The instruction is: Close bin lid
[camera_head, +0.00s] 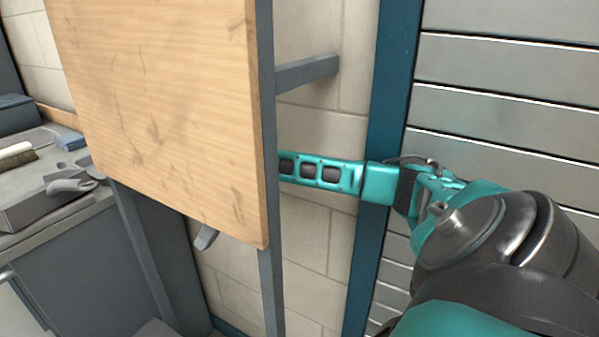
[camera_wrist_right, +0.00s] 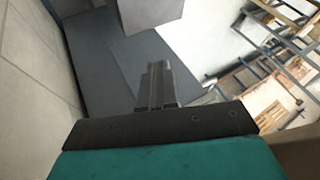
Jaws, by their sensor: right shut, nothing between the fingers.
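I cannot make out a bin or its lid for certain in either view. My right gripper (camera_head: 322,173) reaches in from the right in the head view, in front of the tiled wall. Its far end passes behind the edge of a wooden panel and is hidden there. In the right wrist view its fingers (camera_wrist_right: 156,76) are together with nothing between them. A flat blue-grey surface (camera_wrist_right: 92,62) lies beyond them, and I cannot tell what it belongs to. My left gripper is not in view.
A large wooden panel (camera_head: 165,90) on a grey metal frame (camera_head: 268,200) fills the head view's left-centre. A workbench (camera_head: 55,215) with tools stands at left. A blue post (camera_head: 385,95) and slatted metal panel (camera_head: 510,110) are at right. A grey block (camera_wrist_right: 150,12) hangs in the wrist view.

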